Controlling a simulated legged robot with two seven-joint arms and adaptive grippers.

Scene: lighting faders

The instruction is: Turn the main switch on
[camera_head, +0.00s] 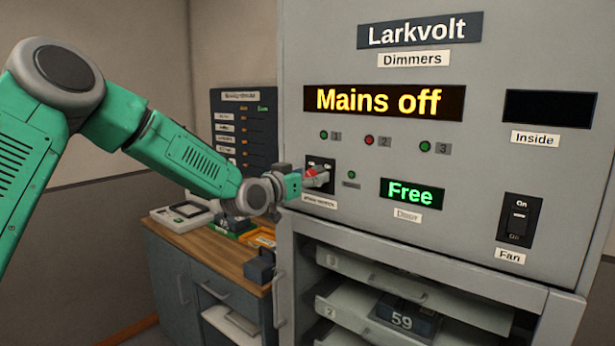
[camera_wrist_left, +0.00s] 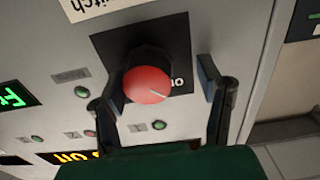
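The main switch is a red knob (camera_head: 311,173) on a black plate on the grey cabinet front; the wrist view shows the red knob (camera_wrist_left: 147,84) and the black plate (camera_wrist_left: 112,45) upside down. My left gripper (camera_head: 316,180) is at the switch and hides much of it in the head view. The yellow display (camera_head: 384,101) reads "Mains off". My right gripper is in neither view.
A green "Free" display (camera_head: 412,193) and a fan rocker switch (camera_head: 519,219) are right of the main switch. Open shelves (camera_head: 400,290) lie below. A wooden bench (camera_head: 215,250) with small items and a dark board (camera_head: 243,130) stand to the left.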

